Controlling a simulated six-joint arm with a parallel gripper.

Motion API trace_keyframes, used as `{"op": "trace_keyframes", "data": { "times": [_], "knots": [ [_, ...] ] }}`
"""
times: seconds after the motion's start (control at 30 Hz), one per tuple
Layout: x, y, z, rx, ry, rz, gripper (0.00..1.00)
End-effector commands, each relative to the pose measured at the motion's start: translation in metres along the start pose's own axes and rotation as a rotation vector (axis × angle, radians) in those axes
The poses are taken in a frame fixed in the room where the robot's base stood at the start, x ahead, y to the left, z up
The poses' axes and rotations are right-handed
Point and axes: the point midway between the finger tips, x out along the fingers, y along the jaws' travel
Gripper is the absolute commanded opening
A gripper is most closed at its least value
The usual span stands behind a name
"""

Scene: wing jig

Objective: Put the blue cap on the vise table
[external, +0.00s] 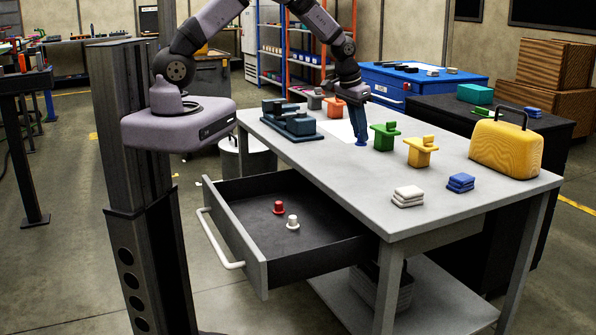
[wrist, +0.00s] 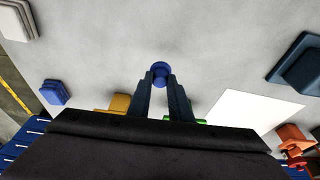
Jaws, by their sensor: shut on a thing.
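The blue cap (external: 361,142) is between the fingertips of my gripper (external: 358,128), over the middle of the grey table (external: 310,160). In the wrist view the round blue cap (wrist: 160,70) shows at the tips of my gripper (wrist: 160,84), which is shut on it. The fingers point down. The cap is at or just above the tabletop; I cannot tell whether it touches. A dark blue-grey stepped block (external: 288,122), perhaps a vise, stands on the table's left part.
A green block (external: 384,136) stands close right of the cap, then a yellow block (external: 421,151). A white sheet (external: 338,129) lies left of it. The open drawer (external: 262,230) holds a red cap (external: 278,207) and a white cap (external: 292,222).

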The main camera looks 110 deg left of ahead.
Motion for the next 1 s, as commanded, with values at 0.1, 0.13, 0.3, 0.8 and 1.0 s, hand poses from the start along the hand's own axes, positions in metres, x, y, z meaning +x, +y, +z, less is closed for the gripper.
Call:
{"op": "trace_keyframes", "data": {
  "times": [0.1, 0.13, 0.3, 0.8, 1.0],
  "knots": [
    [0.011, 0.000, 0.004, 0.000, -0.001, 0.000, 0.00],
    [0.013, 0.000, 0.004, 0.000, 0.000, 0.000, 0.00],
    [0.018, 0.000, 0.005, 0.000, 0.001, 0.000, 0.00],
    [0.057, 0.000, 0.016, 0.000, 0.001, 0.000, 0.00],
    [0.058, 0.000, 0.016, 0.000, 0.002, 0.000, 0.00]
  ]
}}
